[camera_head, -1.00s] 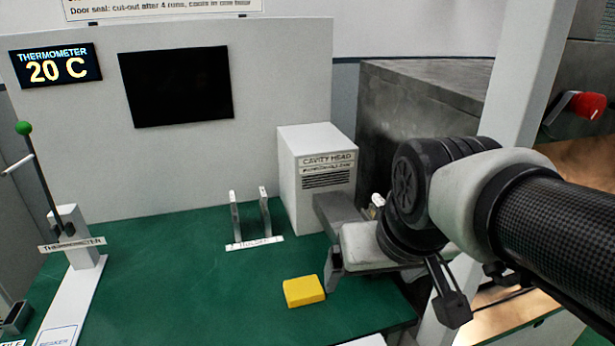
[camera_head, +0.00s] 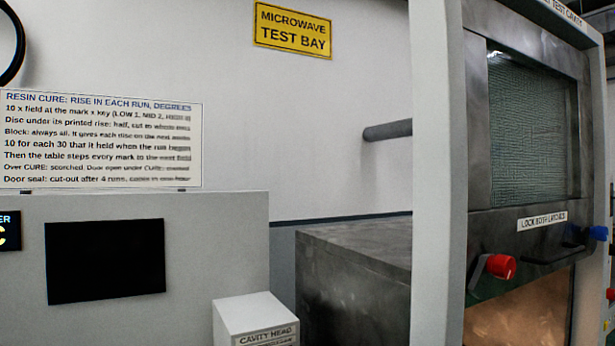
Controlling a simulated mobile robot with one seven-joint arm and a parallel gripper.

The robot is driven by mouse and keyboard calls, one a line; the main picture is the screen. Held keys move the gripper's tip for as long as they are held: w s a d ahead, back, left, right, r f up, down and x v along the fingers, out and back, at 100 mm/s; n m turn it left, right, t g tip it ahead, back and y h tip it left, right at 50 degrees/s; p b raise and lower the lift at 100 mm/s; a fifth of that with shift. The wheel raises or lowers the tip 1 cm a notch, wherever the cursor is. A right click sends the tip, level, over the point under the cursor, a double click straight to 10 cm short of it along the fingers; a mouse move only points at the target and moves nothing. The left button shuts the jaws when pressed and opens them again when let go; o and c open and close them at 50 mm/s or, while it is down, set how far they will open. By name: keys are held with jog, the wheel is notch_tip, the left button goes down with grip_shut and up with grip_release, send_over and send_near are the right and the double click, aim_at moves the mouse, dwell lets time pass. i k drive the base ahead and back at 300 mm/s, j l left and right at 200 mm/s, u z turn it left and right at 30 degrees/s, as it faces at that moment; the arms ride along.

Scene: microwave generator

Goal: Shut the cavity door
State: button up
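The cavity door (camera_head: 482,222) is at the right, a dark metal panel with a mesh window (camera_head: 530,130) and a label reading "LOCK BOTH LATCHES" (camera_head: 542,221). A red-knobbed latch (camera_head: 500,267) is at its lower left, and a blue-ended latch (camera_head: 598,233) at its lower right. A dark bar handle (camera_head: 560,248) runs along its lower part. A copper-coloured surface (camera_head: 520,312) shows below the door's lower edge, which looks like the cavity interior, so the door seems raised. The frame's bottom hides the rest. My gripper is out of view.
A pale upright post (camera_head: 437,180) stands left of the door. A grey metal box (camera_head: 355,265) and the white cavity head box (camera_head: 255,318) are left of it. A dark screen (camera_head: 106,262) and a printed rules sign (camera_head: 100,140) are at the left.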

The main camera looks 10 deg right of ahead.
aim_at(543, 238)
jog(key=z, duration=1.45)
